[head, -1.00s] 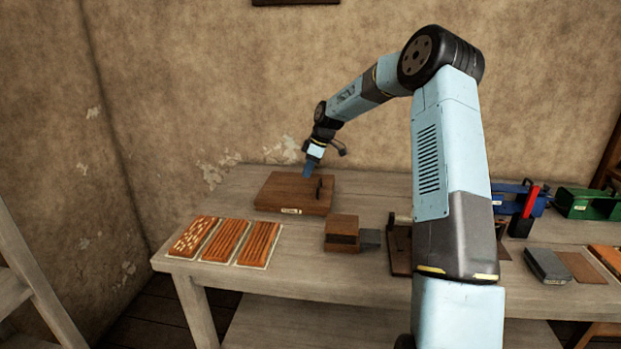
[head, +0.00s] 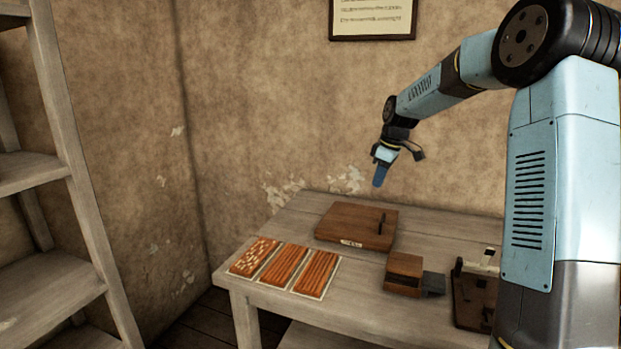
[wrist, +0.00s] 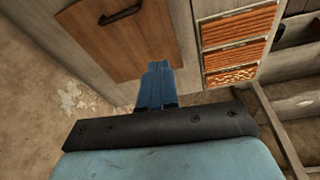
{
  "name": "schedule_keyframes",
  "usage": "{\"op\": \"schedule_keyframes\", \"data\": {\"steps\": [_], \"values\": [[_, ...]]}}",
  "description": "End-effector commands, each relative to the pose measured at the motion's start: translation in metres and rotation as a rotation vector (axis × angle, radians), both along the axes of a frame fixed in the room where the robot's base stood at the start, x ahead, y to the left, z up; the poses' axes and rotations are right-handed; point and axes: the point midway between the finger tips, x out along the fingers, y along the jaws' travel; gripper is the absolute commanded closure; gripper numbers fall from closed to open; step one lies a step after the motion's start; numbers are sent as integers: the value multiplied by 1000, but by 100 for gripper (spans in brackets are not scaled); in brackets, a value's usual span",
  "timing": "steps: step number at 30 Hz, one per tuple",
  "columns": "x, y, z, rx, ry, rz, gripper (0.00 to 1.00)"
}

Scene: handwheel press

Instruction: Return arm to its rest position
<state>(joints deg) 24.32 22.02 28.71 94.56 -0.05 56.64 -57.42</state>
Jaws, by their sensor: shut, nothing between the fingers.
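My gripper (head: 379,176) has blue fingers pointing down and is shut with nothing in it. It hangs in the air above the back of the wooden table (head: 262,298), clear of everything. Below it lies a flat brown wooden box or board (head: 350,222) with a dark handle and a small label. In the wrist view my shut blue fingers (wrist: 156,85) show in front of the same brown box (wrist: 112,45). My light-blue arm reaches in from the right in the head view.
Three patterned orange-brown tiles (head: 286,265) lie at the table's left front. A small wooden block with a grey part (head: 405,272) sits to their right. A dark wooden fixture (head: 474,295) is partly behind my arm. A shelf (head: 75,190) stands left; a framed notice (head: 372,18) hangs on the wall.

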Motion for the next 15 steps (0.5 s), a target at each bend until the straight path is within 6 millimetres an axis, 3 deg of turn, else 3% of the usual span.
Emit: {"op": "schedule_keyframes", "data": {"steps": [3, 15], "values": [[-30, 8, 20, -38, -8, -63, 100], [-134, 17, 69, -108, -55, -308, 100]]}}
